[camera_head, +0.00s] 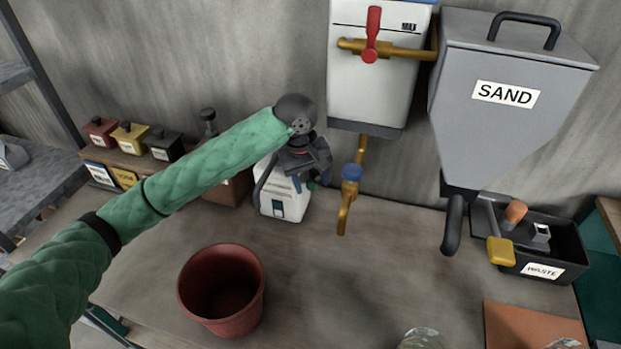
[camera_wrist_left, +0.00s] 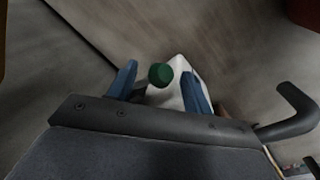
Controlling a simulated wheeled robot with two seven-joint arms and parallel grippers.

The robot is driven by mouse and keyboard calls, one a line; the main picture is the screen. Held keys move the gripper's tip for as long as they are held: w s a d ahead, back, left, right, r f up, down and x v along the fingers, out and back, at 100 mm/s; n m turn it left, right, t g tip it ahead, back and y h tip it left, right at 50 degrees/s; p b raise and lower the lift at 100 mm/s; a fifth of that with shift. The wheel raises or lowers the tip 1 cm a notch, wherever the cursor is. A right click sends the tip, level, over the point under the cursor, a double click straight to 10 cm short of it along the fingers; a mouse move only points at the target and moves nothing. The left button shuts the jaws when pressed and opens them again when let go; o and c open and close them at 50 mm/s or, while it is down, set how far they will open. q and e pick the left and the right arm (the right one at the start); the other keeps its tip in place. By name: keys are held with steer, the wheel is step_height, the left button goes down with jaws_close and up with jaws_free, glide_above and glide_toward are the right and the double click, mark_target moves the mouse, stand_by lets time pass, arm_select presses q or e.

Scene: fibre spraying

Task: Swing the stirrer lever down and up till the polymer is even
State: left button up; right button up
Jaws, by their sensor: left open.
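A white container (camera_head: 284,203), which I take for the polymer vessel, stands on the bench against the wall. A dark curved bar (camera_head: 262,174) runs along its left side; I cannot tell whether it is the stirrer lever. My left gripper (camera_head: 310,184) is open over the container's top right, its blue fingers pointing down. In the left wrist view, a green cap or knob (camera_wrist_left: 160,74) on the white container (camera_wrist_left: 178,66) shows between the open fingers, not gripped. A dark bent bar (camera_wrist_left: 292,108) shows at right there. The polymer inside is hidden. My right gripper is out of view.
A red bucket (camera_head: 228,310) stands in front. A brass tap (camera_head: 347,190) is just right of the container, below a white tank (camera_head: 370,80). A grey sand hopper (camera_head: 500,110) and black waste bin (camera_head: 555,250) are at right. The middle bench is clear.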

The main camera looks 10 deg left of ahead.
arm_select(q)
jaws_close()
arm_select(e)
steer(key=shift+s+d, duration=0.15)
